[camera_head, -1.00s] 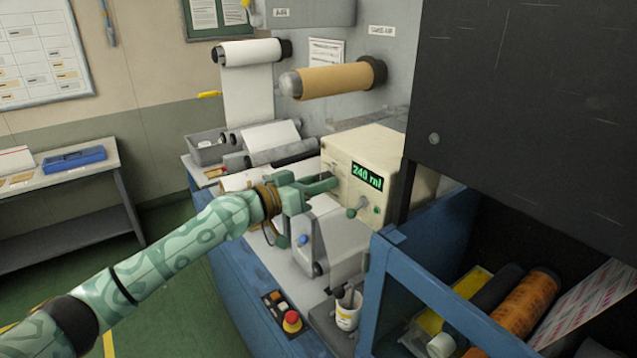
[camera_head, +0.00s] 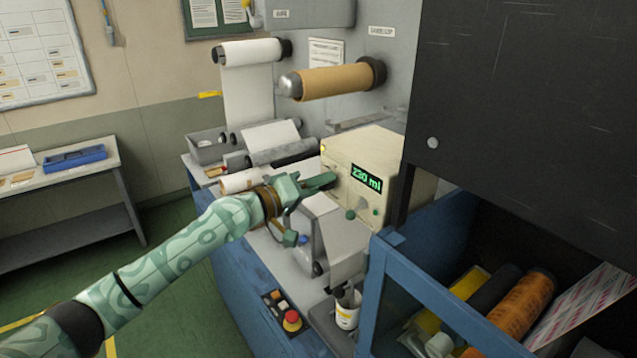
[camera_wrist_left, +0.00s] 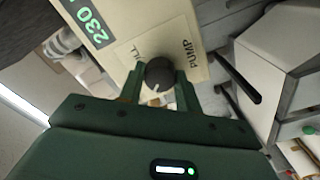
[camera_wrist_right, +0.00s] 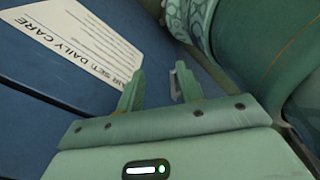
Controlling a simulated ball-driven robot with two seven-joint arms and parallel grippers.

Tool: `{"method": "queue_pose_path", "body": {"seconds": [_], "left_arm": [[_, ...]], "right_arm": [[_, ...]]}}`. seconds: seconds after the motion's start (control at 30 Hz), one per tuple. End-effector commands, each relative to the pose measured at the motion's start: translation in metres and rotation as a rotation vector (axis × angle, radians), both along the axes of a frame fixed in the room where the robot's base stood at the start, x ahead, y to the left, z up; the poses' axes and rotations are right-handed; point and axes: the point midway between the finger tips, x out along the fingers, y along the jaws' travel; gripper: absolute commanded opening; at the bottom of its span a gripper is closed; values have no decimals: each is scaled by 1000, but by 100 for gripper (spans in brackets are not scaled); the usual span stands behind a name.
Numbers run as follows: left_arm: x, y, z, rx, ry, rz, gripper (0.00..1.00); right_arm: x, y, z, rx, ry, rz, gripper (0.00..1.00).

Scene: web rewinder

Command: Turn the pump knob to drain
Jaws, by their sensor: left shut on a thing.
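The cream pump box (camera_head: 394,160) has a green display reading 230 ml. Its dark round pump knob (camera_wrist_left: 159,72) shows in the left wrist view, with a white mark pointing down towards the gripper. Lettering beside it reads PUMP on the right and a partly hidden word ending in ILL on the left. My left gripper (camera_wrist_left: 160,88) is shut on the knob, one finger on each side. In the head view my left gripper (camera_head: 325,181) is at the box's left face and hides the knob. My right gripper (camera_wrist_right: 158,85) is open and empty.
A blue frame (camera_head: 440,305) with rolls inside stands at the right, below a dark panel (camera_head: 530,110). A blue surface with a printed label (camera_wrist_right: 85,45) lies by my right gripper.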

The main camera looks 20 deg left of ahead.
Motion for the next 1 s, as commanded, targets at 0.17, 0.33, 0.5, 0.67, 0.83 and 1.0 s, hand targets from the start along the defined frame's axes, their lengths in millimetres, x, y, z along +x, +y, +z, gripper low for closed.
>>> {"method": "queue_pose_path", "body": {"seconds": [0.17,0.33,0.5,0.67,0.83,1.0], "left_arm": [[1,1,2,-56,41,2,11],[1,1,1,-83,63,2,11],[1,1,1,-92,69,3,11],[1,1,1,-93,69,3,11],[1,1,1,-93,69,3,48],[0,1,1,-91,69,2,55]], "right_arm": [[0,1,2,1,-1,-1,36],[0,1,3,1,0,0,36],[0,1,3,1,0,0,36],[0,1,3,1,0,0,36],[0,1,3,1,0,0,36],[0,1,3,1,0,0,36]]}}
